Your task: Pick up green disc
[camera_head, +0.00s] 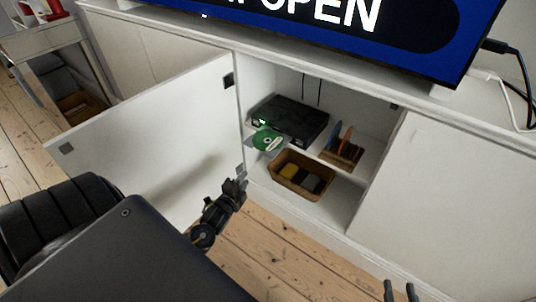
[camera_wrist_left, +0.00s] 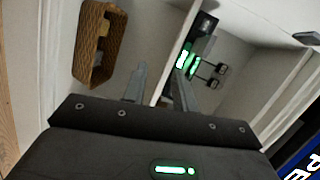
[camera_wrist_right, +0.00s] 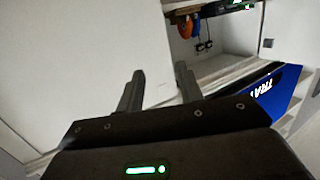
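My right gripper (camera_head: 401,291) is low at the bottom right edge of the head view. Its fingers (camera_wrist_right: 158,88) are open and empty in the right wrist view.
An open white door (camera_head: 155,140) stands left of the opening. A wicker basket (camera_head: 301,192) sits on the lower level, below the disc. A wooden rack (camera_head: 343,155) holds coloured discs to the right. A blue screen (camera_head: 420,55) stands on top. Floorboards are clear in front.

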